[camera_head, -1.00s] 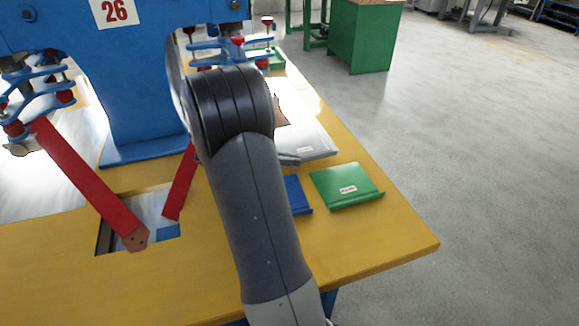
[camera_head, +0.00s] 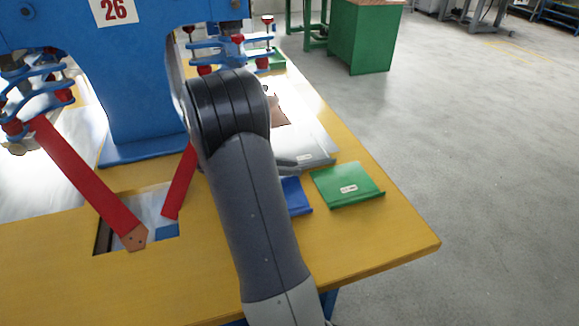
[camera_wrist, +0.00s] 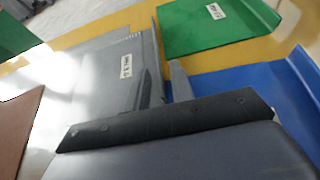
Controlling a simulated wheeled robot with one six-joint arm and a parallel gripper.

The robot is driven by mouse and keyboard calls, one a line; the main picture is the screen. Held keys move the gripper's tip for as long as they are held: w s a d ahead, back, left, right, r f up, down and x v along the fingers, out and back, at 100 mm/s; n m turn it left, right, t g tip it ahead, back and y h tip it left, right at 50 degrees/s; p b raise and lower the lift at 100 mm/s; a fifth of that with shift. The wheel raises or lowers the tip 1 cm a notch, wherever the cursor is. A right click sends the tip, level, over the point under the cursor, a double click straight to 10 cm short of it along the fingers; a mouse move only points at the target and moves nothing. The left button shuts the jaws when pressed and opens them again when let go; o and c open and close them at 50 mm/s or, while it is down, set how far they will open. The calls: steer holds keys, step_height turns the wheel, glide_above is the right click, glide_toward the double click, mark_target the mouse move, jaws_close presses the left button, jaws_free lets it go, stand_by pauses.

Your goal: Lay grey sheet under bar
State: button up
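The grey sheet (camera_head: 312,161) lies on the yellow table, right of the blue press, with a small white label near its front edge. In the wrist view the grey sheet (camera_wrist: 112,72) shows a raised lip along its edge. My gripper (camera_wrist: 164,88) is at this lip, its two fingertips apart with the lip seeming to run between them; contact is unclear. In the head view my arm hides most of the gripper. No bar clearly shows under the blue press (camera_head: 145,75); my arm covers part of that area.
A green sheet (camera_head: 340,190) and a partly hidden blue sheet (camera_head: 296,196) lie nearby on the table (camera_head: 370,240). A brown piece (camera_wrist: 18,135) is beside the grey sheet. Two red levers (camera_head: 85,175) slope in front of the press. Open floor lies to the right.

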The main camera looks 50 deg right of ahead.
steer(key=shift+r, duration=0.3)
steer(key=p+v, duration=0.2)
steer(key=v, duration=1)
steer(key=shift+r, duration=0.15)
steer(key=b+x, duration=0.2)
steer(key=x, duration=1)
steer(key=shift+s, duration=0.1)
steer(key=shift+f, duration=0.45)
steer(key=shift+r, duration=0.35)
